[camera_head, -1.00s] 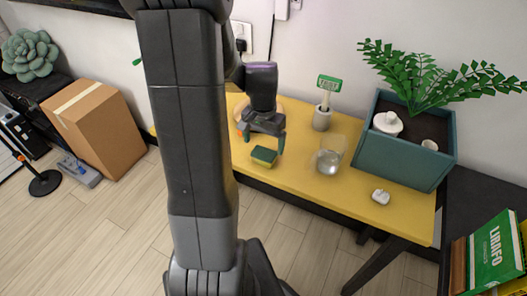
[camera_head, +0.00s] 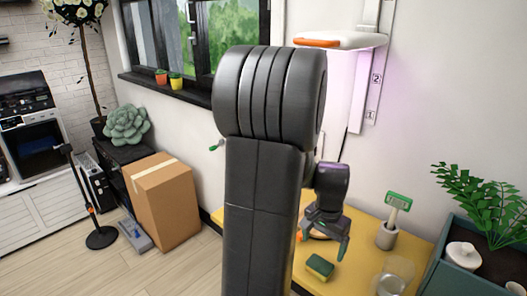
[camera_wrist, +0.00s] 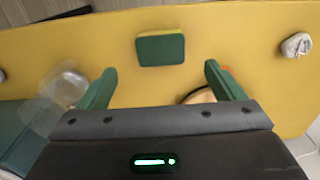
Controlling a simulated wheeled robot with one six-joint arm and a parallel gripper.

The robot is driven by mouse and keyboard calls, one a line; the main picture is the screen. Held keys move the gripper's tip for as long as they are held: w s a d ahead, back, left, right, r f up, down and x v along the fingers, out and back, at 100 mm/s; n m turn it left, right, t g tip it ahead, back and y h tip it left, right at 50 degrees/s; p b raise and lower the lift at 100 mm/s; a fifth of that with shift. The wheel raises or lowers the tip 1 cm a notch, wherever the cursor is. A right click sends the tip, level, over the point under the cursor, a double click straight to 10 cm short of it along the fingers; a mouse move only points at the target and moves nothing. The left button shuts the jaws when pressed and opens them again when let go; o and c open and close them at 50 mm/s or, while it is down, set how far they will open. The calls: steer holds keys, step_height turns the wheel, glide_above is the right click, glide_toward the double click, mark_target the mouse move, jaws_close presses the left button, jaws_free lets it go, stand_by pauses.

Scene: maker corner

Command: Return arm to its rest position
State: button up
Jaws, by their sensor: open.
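My gripper (camera_head: 328,232) is open and empty, held above the yellow table (camera_head: 345,262). In the wrist view its two green fingers (camera_wrist: 160,82) stand wide apart. A green and yellow sponge (camera_head: 320,267) lies on the table below and in front of the gripper. It also shows in the wrist view (camera_wrist: 161,49), beyond the fingertips and touching neither. My arm covers the left part of the table in the head view.
A clear glass (camera_head: 393,277), a holder with a green-headed brush (camera_head: 387,236) and a teal planter box (camera_head: 470,262) stand right of the gripper. A round tan object (camera_wrist: 200,96) lies partly hidden near one finger. A cardboard box (camera_head: 163,200) stands on the floor at left.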

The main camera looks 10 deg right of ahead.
mark_target(319, 266)
step_height(319, 266, down, 9)
steer(key=shift+f, duration=0.2)
stand_by(0.5)
